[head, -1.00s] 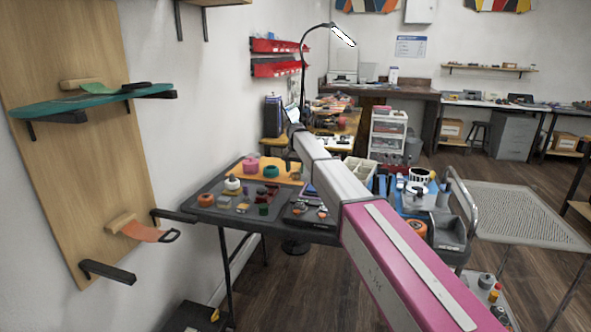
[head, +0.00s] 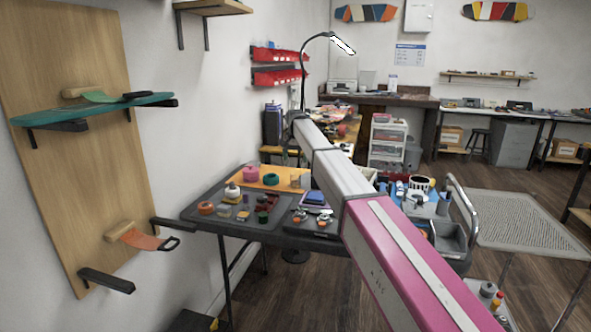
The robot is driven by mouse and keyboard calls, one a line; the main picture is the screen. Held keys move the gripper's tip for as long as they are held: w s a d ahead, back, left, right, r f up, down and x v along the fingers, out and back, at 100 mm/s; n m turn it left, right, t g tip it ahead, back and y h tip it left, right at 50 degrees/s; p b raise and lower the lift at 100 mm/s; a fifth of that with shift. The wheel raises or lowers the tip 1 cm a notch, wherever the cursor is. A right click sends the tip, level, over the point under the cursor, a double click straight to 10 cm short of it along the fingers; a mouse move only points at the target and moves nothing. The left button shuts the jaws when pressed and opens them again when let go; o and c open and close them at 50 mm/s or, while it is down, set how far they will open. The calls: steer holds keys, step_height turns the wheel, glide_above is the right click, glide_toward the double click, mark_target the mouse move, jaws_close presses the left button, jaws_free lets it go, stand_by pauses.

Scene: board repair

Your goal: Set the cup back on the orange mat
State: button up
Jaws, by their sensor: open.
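The orange mat (head: 283,171) lies at the back of the dark folding table by the left wall. A pink round item and a teal round item (head: 271,179) sit on it. A small tan, cup-like object (head: 296,181) stands at its right end, too small to name surely as the cup. A white and black cup-shaped container (head: 420,183) stands among things on the cart to the right. My arm reaches away from the camera, past the right side of the table. My gripper cannot be made out beyond the far end of the arm.
The dark table (head: 205,227) also bears jars, wheels and small parts. The cart (head: 458,262) with a metal handle stands close to the right of my arm. Wall shelves with a teal board (head: 95,108) are at the left. Open floor shows below the table.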

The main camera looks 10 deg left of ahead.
steer(key=shift+r, duration=1.5)
steer(key=shift+a, duration=0.1)
